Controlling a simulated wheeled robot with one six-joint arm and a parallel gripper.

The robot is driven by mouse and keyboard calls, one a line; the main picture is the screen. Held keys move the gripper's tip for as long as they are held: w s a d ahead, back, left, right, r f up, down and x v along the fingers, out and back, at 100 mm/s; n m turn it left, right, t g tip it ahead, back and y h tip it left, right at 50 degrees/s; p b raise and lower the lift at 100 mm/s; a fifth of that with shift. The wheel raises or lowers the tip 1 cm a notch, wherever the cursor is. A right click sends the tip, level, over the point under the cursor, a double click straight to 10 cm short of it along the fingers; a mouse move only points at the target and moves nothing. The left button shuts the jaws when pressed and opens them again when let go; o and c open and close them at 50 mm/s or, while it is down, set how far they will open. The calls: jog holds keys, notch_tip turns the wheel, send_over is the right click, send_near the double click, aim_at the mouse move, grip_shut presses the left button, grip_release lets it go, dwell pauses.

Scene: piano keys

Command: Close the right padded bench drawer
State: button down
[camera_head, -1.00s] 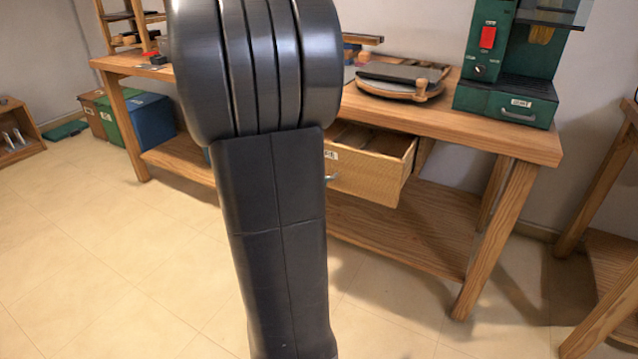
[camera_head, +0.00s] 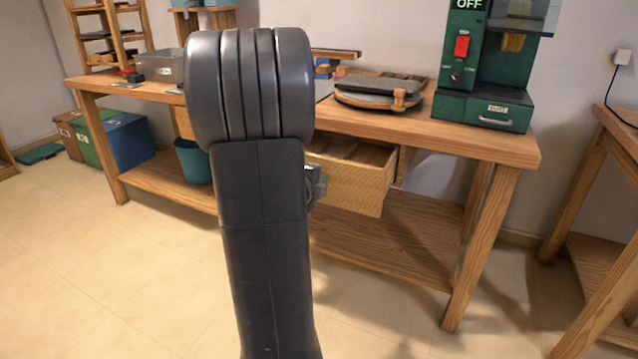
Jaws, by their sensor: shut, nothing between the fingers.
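The wooden drawer (camera_head: 352,189) under the right half of the workbench is pulled out, with its inside and right side showing. My arm hides its left part and its handle. Only a small grey piece of my gripper (camera_head: 316,186) shows past the right edge of my arm, in front of the drawer front. The gripper is shut with nothing in it. I cannot tell whether it touches the drawer.
The workbench (camera_head: 480,143) has a lower shelf (camera_head: 400,235). On its top stand a green machine (camera_head: 483,108) and a round dark-topped device (camera_head: 378,93). A teal bin (camera_head: 193,162) and coloured boxes (camera_head: 125,140) are at left. The floor in front is clear.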

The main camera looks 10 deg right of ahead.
jog(key=w+d+p, duration=0.2)
jog(key=w+d, duration=0.1)
jog(key=w, duration=0.1)
jog(key=w+d+p, duration=0.2)
jog(key=w+d, duration=0.1)
jog(key=w, duration=0.2)
jog(key=w+d+p, duration=0.2)
jog(key=w+d, duration=0.1)
jog(key=w, duration=0.2)
jog(key=shift+w+d, duration=0.1)
jog(key=shift+d, duration=0.2)
jog(key=shift+w+r, duration=0.1)
jog(key=shift+r, duration=0.15)
